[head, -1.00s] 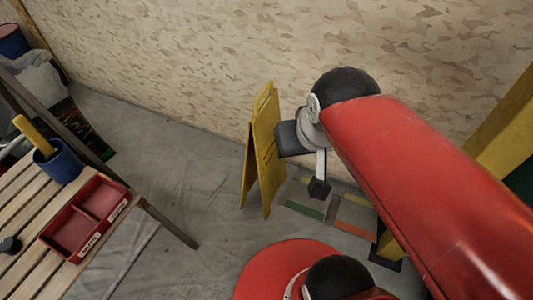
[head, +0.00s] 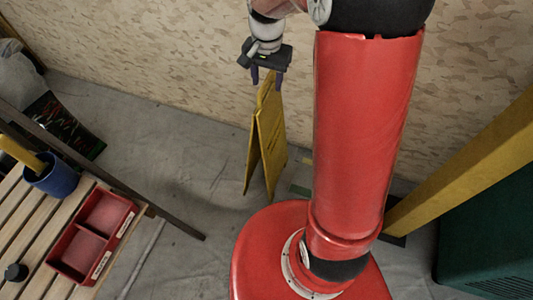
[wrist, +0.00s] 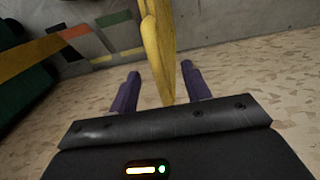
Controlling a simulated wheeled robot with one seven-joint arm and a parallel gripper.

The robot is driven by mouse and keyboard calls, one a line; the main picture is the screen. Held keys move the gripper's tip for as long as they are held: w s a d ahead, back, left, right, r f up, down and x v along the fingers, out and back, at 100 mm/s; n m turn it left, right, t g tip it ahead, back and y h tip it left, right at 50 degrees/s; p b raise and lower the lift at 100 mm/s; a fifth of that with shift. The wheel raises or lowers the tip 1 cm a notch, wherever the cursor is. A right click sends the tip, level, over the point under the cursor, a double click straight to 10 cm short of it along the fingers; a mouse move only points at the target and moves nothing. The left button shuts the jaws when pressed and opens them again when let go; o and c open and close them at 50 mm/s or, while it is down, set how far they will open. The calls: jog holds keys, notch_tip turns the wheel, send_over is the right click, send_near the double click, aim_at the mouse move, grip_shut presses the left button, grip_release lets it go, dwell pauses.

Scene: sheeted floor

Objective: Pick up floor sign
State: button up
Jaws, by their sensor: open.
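The yellow floor sign (head: 268,140) stands upright as a folded A-frame on the sheeted floor, close to the wall, in the head view. My gripper (head: 267,82) is above its top edge, pointing down, with its fingers apart. In the wrist view the sign (wrist: 158,45) is seen edge-on and reaches down between the two purple fingers of my gripper (wrist: 157,90). Gaps show on both sides, so the fingers do not appear to touch it. Part of the sign's top is hidden by the gripper in the head view.
A slatted wooden table at the left bears a red divided tray (head: 70,262) and a blue cup (head: 55,178). The wall (head: 190,60) is close behind the sign. A yellow post (head: 460,150) and a dark green box (head: 490,240) stand at the right. Floor left of the sign is clear.

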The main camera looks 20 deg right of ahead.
aim_at(267, 93)
notch_tip(267, 93, down, 6)
jog(key=shift+r, duration=0.15)
grip_shut()
dwell(0.3)
jog(key=shift+w+r, duration=0.1)
jog(key=shift+w, duration=0.05)
dwell(1.0)
